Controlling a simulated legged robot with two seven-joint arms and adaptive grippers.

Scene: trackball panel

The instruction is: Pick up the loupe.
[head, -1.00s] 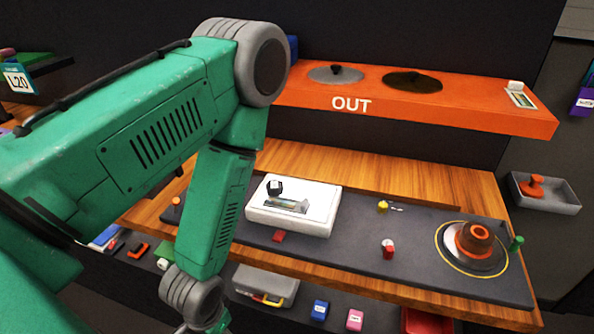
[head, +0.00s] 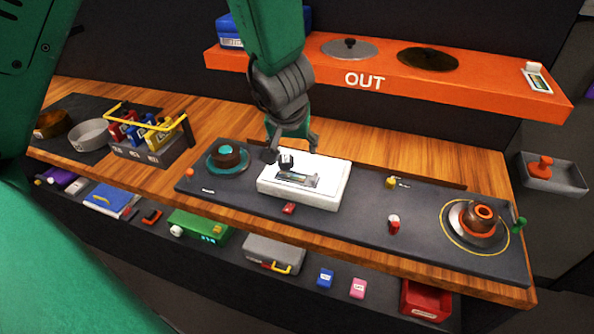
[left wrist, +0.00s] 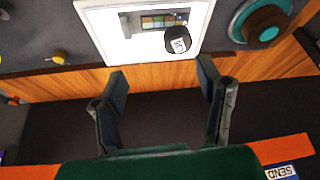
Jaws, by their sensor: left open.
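The loupe, a small black cylinder with a white label (head: 286,161), stands on the white light box (head: 330,190), beside a strip of colored slides (head: 297,179). In the left wrist view the loupe (left wrist: 179,40) is beyond the fingertips, on the white box (left wrist: 120,45). My left gripper (head: 292,150) is over the back edge of the box, close to the loupe in the head view. It also shows in the left wrist view (left wrist: 162,76), with its fingers apart and nothing between them. My right gripper is not in view.
An orange shelf marked OUT (head: 310,70) overhangs the back. A brown item on a teal dish (head: 228,160) is left of the box. A red-capped item (head: 393,225) and an orange-brown stacked piece (head: 480,217) are right. A caddy with a yellow handle (head: 150,140) stands further left.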

